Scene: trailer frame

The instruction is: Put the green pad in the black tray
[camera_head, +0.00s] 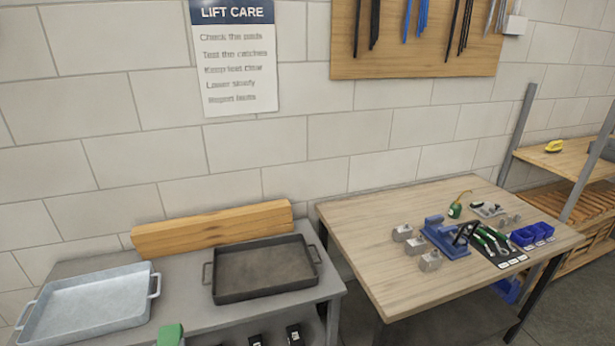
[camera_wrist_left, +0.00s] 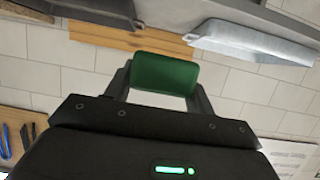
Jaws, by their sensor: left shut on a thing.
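My left gripper (camera_wrist_left: 163,78) is shut on the green pad (camera_wrist_left: 165,73), which sits crosswise between its two fingers in the left wrist view. The top of the pad also shows at the bottom edge of the head view (camera_head: 171,334), in front of the bench and left of the black tray. The black tray (camera_head: 264,292) lies empty on the grey bench, with a handle at each end. Part of it shows at the top left of the left wrist view (camera_wrist_left: 95,8). My right gripper is in neither view.
A silver tray (camera_head: 88,305) stands on the bench (camera_head: 195,318) at the left. A wooden beam (camera_head: 212,230) lies along the wall behind the trays. Small black items (camera_head: 294,334) show below the bench top. A wooden table (camera_head: 390,270) with tools and blue bins stands at the right.

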